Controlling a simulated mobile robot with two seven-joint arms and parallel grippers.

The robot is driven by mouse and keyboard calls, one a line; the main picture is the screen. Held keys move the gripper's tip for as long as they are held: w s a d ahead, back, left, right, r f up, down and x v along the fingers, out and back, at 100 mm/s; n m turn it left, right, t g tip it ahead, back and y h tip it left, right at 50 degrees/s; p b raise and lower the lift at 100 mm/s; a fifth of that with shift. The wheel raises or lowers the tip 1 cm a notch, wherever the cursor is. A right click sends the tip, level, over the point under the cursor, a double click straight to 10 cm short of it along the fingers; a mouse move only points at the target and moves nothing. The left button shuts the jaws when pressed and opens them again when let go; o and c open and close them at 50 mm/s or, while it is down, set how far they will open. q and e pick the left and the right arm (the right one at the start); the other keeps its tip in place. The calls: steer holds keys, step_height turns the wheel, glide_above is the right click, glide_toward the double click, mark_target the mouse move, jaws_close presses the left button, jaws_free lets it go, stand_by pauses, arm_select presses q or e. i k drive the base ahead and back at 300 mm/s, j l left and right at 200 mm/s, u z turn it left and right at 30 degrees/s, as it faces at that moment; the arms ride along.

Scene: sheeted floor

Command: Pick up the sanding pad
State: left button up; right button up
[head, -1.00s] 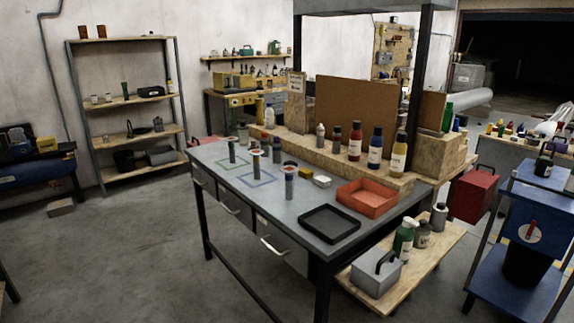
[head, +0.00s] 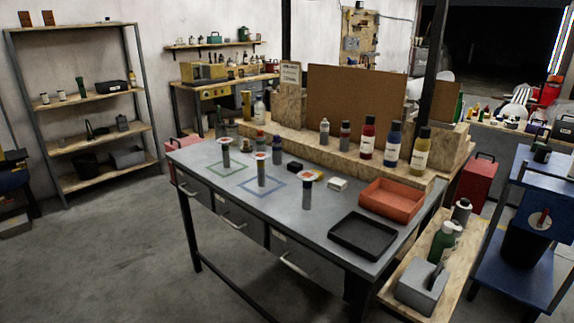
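Several small items lie on the grey workbench (head: 240,207) in the head view. Neither of my grippers is in view.
A black tray (head: 334,247) and an orange tray (head: 420,207) lie on the bench's right part. Bottles line the wooden ledge (head: 345,158) behind. A lower wooden shelf (head: 392,292) at right holds a grey toolbox (head: 421,291). Open floor (head: 105,245) lies at left.

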mark_target(294, 167)
steer(key=i+j, duration=0.15)
steer(key=j, duration=0.2)
steer(key=i+j+z, duration=0.1)
steer(key=j, duration=0.25)
steer(key=i+j, duration=0.4)
steer(key=j, duration=0.25)
steer(key=i+j+z, duration=0.1)
steer(key=j, duration=0.25)
steer(key=i+j, duration=0.2)
steer(key=j, duration=0.2)
steer(key=i+z, duration=0.05)
